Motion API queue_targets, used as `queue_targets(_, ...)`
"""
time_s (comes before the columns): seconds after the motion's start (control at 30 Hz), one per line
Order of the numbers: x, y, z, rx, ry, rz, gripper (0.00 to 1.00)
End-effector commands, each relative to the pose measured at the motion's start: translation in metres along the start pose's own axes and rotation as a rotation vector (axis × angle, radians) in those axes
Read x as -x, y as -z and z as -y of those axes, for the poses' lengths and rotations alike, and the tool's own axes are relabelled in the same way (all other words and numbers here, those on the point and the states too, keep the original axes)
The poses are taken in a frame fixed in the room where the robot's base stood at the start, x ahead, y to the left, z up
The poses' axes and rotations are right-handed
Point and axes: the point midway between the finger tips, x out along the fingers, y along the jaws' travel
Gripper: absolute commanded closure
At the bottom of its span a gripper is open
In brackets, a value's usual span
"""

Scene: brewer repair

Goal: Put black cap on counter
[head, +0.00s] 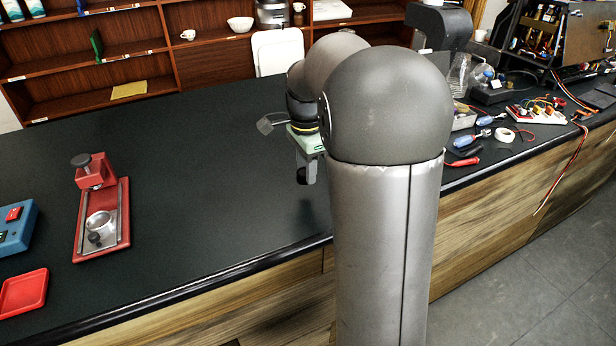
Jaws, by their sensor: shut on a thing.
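My gripper (306,172) hangs above the dark counter (225,190), just left of my large grey arm link. It points down and is shut on a small dark thing. Little of that thing shows, so I cannot tell whether it is the black cap. My own arm hides the right side of the gripper and the counter behind it. No loose black cap can be clearly made out on the bare part of the counter.
A red stand (102,215) with a black knob is on the left, near a blue box (14,228) and a red tray (23,293). Tools and wires crowd the right end, with a white tape roll (504,134). The counter's middle left is clear. Shelves stand behind.

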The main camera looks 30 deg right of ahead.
Motion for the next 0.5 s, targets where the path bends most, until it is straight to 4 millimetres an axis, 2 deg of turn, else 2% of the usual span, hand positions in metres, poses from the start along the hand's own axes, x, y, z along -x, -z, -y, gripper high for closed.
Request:
queue_targets(0.17,-0.009,0.005,0.005,0.000,-0.001,0.000,0.94)
queue_targets(0.4,-0.041,0.008,0.007,0.001,-0.001,0.000,0.94)
queue_targets(0.5,-0.043,0.008,0.007,0.001,0.001,0.000,0.94)
